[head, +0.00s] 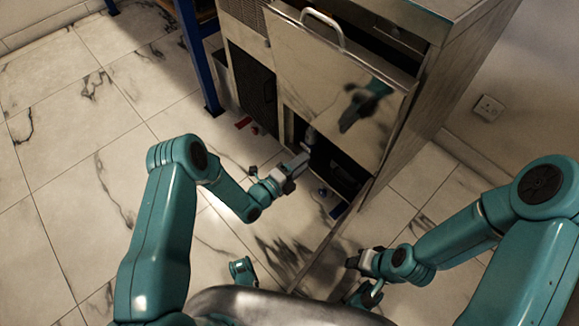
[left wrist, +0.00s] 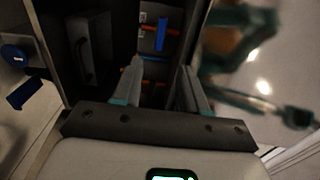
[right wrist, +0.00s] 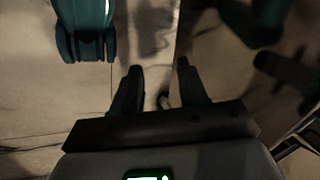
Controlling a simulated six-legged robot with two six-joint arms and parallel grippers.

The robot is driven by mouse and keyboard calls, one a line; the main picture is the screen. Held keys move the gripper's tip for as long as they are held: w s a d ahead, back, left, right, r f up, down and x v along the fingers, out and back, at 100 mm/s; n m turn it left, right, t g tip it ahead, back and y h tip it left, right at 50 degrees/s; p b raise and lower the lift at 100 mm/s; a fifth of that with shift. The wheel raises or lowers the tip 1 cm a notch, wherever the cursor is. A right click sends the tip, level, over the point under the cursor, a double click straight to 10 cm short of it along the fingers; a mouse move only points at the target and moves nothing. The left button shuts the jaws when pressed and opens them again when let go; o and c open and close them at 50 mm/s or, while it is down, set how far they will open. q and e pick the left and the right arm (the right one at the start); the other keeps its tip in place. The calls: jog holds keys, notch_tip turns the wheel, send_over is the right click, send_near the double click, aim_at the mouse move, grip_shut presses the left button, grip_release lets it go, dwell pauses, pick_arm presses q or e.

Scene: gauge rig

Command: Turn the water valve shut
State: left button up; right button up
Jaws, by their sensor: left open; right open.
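My left gripper (head: 303,158) is open at the mouth of a dark cabinet opening (head: 335,165) in the head view. In the left wrist view its fingers (left wrist: 158,78) point into the opening, with nothing between them. Beyond them are a blue upright handle (left wrist: 161,34) and reddish pipe-like parts (left wrist: 131,78), deep in shadow. I cannot tell for sure which part is the water valve; the blue handle may be it. My right gripper (head: 353,262) is open and empty, low over the floor; its fingers also show in the right wrist view (right wrist: 158,70).
A metal cabinet (head: 440,35) has a tilted shiny panel (head: 335,75) with a handle above the opening. A dark box (left wrist: 92,45) stands inside. A blue knob (left wrist: 14,54) shows at the left. Small red pieces (head: 243,122) lie on the tiled floor, which is open at left.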

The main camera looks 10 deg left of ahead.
pick_arm(q)
jog(key=p+v, duration=0.1)
jog(key=v, duration=0.4)
pick_arm(e)
jog(key=shift+s+a+r, duration=0.15)
jog(key=shift+s+r, duration=0.45)
jog(key=shift+r, duration=0.15)
